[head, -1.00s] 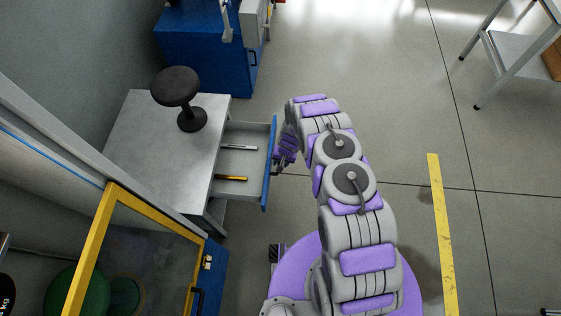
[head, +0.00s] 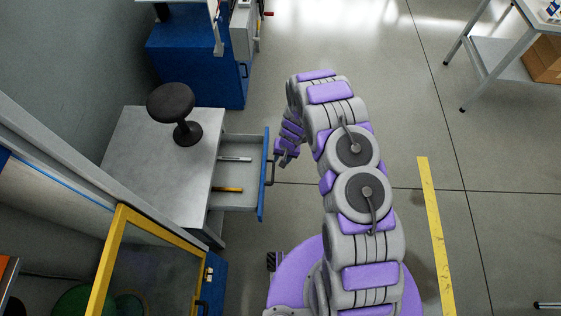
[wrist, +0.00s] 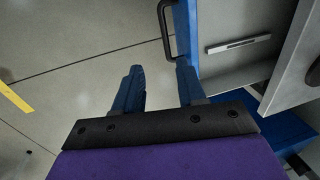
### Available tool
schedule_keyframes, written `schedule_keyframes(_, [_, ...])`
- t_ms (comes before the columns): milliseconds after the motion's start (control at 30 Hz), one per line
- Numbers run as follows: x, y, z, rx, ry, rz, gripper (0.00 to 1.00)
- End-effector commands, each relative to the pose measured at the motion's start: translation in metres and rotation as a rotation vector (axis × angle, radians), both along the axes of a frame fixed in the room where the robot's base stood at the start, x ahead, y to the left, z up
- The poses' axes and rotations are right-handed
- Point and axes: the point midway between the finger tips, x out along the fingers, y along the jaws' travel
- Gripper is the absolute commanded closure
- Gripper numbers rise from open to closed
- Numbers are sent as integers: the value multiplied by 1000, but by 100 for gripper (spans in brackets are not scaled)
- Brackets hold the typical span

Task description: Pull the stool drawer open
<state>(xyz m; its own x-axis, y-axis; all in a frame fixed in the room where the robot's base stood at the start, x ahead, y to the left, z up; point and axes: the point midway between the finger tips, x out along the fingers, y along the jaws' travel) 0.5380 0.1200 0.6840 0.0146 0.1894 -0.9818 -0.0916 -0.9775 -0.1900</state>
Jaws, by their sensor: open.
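The drawer (head: 238,184) is pulled out of a grey table (head: 150,165) on which a black round stool (head: 175,106) stands. The drawer has a blue front (head: 264,180) with a dark handle (head: 270,170). In the wrist view the handle (wrist: 165,30) lies beyond my fingertips, against the blue front (wrist: 187,35). My gripper (wrist: 160,80) is open with nothing between its fingers. In the head view my gripper (head: 286,160) is just right of the drawer front, beside the handle, and appears apart from it.
A silver tool (head: 236,158) and an orange-handled tool (head: 229,189) lie in the drawer. A blue cabinet (head: 196,70) stands behind the table. A yellow-framed panel (head: 110,250) is at the lower left. Open floor lies to the right, with a yellow strip (head: 434,230).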

Motion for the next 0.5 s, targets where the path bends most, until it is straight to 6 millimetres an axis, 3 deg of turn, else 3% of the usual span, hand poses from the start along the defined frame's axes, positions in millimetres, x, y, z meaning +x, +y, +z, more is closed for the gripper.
schedule_keyframes(200, [1, -8, 23, 5, -2, 1, 60])
schedule_keyframes(500, [0, -9, 28, 4, 0, 0, 60])
